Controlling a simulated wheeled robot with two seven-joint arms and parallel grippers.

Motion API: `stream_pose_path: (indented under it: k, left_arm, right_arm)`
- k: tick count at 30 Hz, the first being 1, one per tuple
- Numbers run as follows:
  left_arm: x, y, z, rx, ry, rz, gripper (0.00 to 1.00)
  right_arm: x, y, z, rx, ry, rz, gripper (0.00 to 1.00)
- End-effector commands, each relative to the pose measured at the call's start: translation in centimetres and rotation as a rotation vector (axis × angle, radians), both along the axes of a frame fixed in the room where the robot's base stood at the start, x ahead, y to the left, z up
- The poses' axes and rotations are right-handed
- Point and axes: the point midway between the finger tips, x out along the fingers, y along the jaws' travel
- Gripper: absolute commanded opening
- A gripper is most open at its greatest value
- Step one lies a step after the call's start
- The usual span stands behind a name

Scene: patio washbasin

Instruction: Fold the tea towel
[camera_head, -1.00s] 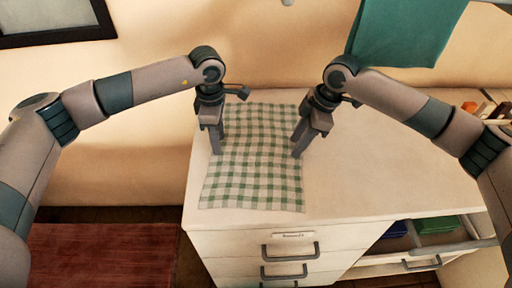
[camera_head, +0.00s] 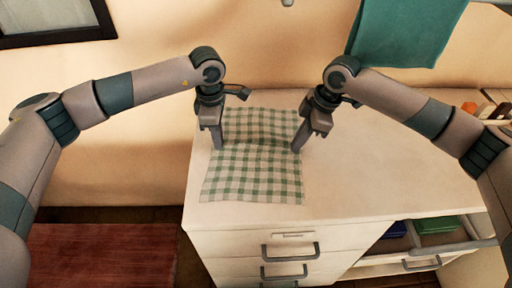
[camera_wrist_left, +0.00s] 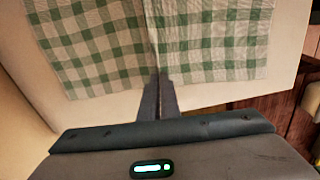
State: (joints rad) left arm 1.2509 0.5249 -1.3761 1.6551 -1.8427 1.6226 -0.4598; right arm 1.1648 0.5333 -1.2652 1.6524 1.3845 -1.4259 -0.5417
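The tea towel, green and white checked, lies on the countertop; its front part (camera_head: 252,178) is flat and a raised crease runs across it between my grippers. My left gripper (camera_head: 217,148) points down at the towel's left side, at the crease. In the left wrist view its fingers (camera_wrist_left: 158,100) are close together, with the pinched ridge of the towel (camera_wrist_left: 215,40) running between them. My right gripper (camera_head: 297,148) points down at the towel's right edge, at the other end of the crease. It looks shut on the cloth; its fingertips are small here.
The pale countertop (camera_head: 385,175) is clear to the right of the towel. A teal cloth (camera_head: 405,35) hangs on the wall behind. Drawers with grey handles (camera_head: 290,250) are below, and an open compartment at lower right holds green and blue items (camera_head: 436,225). Small items stand far right.

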Motion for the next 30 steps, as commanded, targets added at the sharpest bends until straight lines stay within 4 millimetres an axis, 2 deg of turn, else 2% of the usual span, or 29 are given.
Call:
stream_pose_path:
  k: [19,30]
  left_arm:
    - [0.0,0.1,3.8,0.001,0.000,0.001,0.00]
    - [0.0,0.1,4.4,0.001,0.000,0.001,0.00]
  right_arm:
    - [0.0,-0.1,3.7,-0.001,0.000,-0.001,0.00]
    - [0.0,-0.1,4.4,-0.001,0.000,-0.001,0.00]
